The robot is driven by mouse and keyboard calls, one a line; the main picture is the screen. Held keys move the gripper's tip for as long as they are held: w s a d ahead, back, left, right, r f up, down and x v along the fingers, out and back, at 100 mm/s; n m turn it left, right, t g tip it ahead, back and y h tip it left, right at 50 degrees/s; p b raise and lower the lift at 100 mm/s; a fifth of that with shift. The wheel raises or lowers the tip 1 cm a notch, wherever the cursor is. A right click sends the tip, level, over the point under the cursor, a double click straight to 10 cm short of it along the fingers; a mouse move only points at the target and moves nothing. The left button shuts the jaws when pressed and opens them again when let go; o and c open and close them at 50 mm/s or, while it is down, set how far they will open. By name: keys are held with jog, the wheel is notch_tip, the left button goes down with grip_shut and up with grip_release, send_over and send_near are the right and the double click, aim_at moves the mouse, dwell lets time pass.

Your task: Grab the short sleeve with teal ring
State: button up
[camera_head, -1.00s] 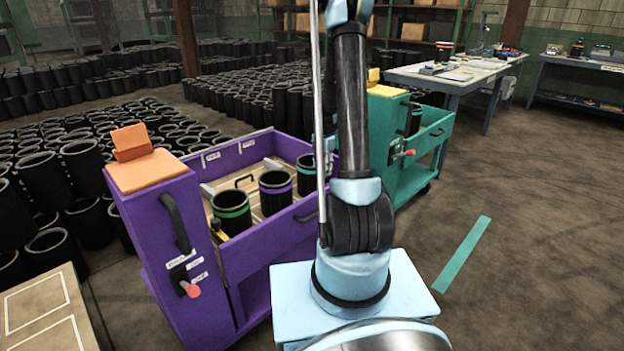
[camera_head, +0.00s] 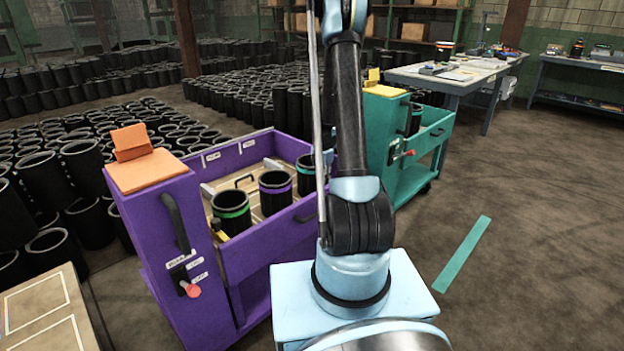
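A short black sleeve with a teal-blue ring (camera_head: 304,180) stands upright in the purple cart (camera_head: 262,243), at the right end of a row. My arm covers its right side. In the same row are a black sleeve with a purple ring (camera_head: 276,198) in the middle and one with a green ring (camera_head: 231,219) at the left. My arm rises in front of the cart's right end and leaves the top of the picture. My gripper is out of view, so its state and any contact are hidden.
A teal cart (camera_head: 436,146) stands behind my arm to the right, with a dark sleeve (camera_head: 414,118) in it. Many black sleeves (camera_head: 85,165) crowd the floor at left and behind. Worktables (camera_head: 450,82) stand at the back right. The right floor is open, with a teal stripe (camera_head: 462,262).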

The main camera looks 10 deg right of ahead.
grip_shut()
jog(key=shift+r, duration=0.2)
